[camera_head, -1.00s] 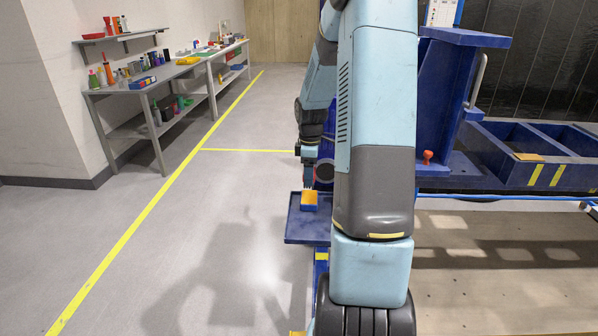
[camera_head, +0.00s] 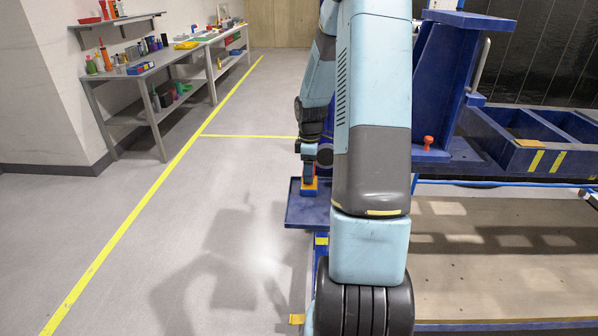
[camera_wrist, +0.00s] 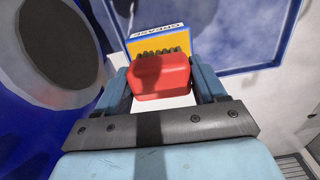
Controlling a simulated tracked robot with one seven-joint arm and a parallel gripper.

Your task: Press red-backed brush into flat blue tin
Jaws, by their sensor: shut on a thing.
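My gripper (camera_wrist: 162,80) is shut on the red-backed brush (camera_wrist: 160,72), its two blue-grey fingers on either side of the red back. The brush's dark bristles point away from the wrist, toward the blue tin (camera_wrist: 157,31), which has a yellow inner face and a lettered blue edge. The bristle tips overlap the yellow face; I cannot tell how firmly they touch. In the head view, the tin (camera_head: 311,192) sits on a blue tray (camera_head: 303,214), with my gripper (camera_head: 310,178) right above it. The brush is barely visible there.
A blue frame with open bins (camera_head: 535,160) and an orange-red knob (camera_head: 428,142) stands right of my arm. A round dark part (camera_wrist: 65,40) is close to my gripper's left. Grey benches (camera_head: 150,72) with bottles stand far left. The floor between is clear.

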